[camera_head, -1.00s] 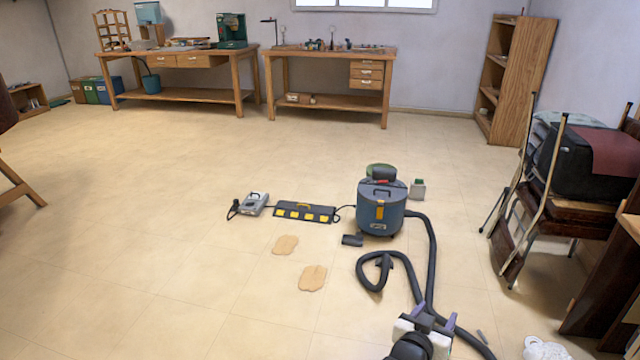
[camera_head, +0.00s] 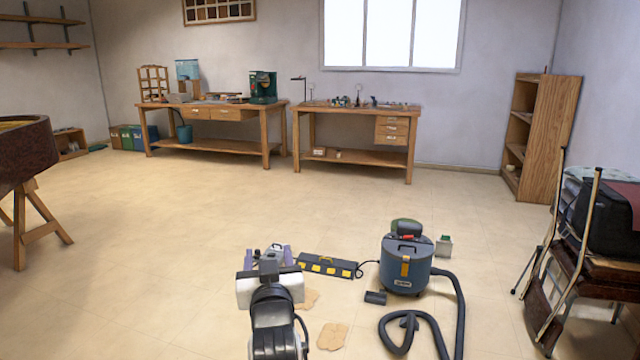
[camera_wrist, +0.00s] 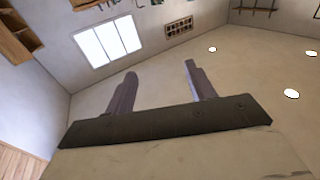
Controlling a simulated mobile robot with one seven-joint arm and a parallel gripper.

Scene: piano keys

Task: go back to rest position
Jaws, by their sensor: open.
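My gripper (camera_head: 272,252) shows at the lower middle of the head view, raised in front of me with its fingers pointing away. In the wrist view its two fingers (camera_wrist: 160,90) stand well apart with nothing between them, against wall and ceiling. No piano keys show in either view. On the floor beyond my gripper is a dark strip with yellow blocks (camera_head: 328,266). A grey device seen earlier beside the strip is mostly hidden behind my gripper.
A blue and black vacuum cleaner (camera_head: 405,268) stands on the floor to the right, its black hose (camera_head: 461,310) curling forward. Tan flat pieces (camera_head: 332,337) lie nearby. Two workbenches (camera_head: 355,112) line the back wall. Stacked chairs (camera_head: 590,265) stand at right. Floor at left is open.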

